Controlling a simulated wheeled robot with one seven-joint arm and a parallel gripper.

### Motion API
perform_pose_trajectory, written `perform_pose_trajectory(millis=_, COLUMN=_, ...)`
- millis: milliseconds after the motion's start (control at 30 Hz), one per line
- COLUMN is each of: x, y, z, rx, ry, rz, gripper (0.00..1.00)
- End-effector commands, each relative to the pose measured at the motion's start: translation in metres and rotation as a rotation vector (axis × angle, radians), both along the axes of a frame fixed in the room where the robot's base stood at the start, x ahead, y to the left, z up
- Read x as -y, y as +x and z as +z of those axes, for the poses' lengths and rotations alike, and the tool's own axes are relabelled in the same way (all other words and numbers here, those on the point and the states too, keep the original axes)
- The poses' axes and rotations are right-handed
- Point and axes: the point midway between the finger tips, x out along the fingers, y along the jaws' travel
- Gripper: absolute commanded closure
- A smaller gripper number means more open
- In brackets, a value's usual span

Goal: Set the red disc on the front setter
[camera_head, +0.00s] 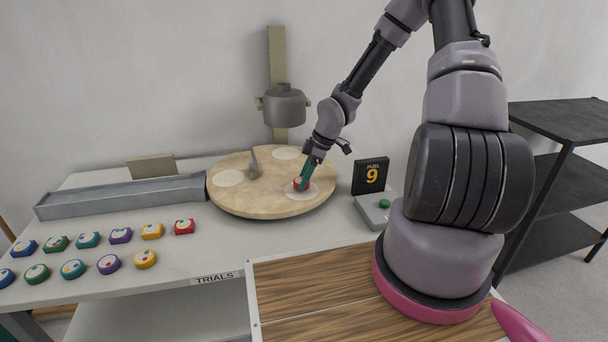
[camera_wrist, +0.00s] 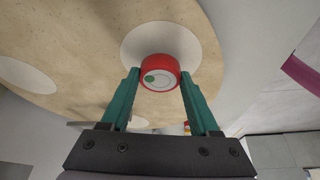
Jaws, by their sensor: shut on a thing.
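The red disc (camera_head: 299,185) is at the round pale front setter (camera_head: 311,193) on the tan turntable (camera_head: 240,207). My gripper (camera_head: 305,180) reaches down with teal fingers and is shut on the disc. In the wrist view the red disc (camera_wrist: 160,72), with a pale face and a green dot, sits between the fingertips (camera_wrist: 160,80). The white setter (camera_wrist: 160,37) shows behind and around it. The disc looks on or just above the setter; I cannot tell if it touches.
Two more pale setters lie on the turntable, at left (camera_head: 228,177) and back (camera_head: 286,153), with an upright grey divider (camera_head: 254,165) between. Several coloured pieces (camera_head: 120,236) stand front left.

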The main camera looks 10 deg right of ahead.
Motion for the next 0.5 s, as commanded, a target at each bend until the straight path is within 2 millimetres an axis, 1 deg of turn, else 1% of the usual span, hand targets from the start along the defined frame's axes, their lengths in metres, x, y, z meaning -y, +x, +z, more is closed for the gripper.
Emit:
perform_pose_trajectory(millis=167, x=-0.0002, y=-0.0001, z=-0.0069, rx=0.0, ry=0.0, rz=0.001, gripper=0.97)
perform_pose_trajectory(millis=500, x=0.0, y=-0.0001, z=-0.0073, rx=0.0, ry=0.0, rz=0.001, gripper=0.97)
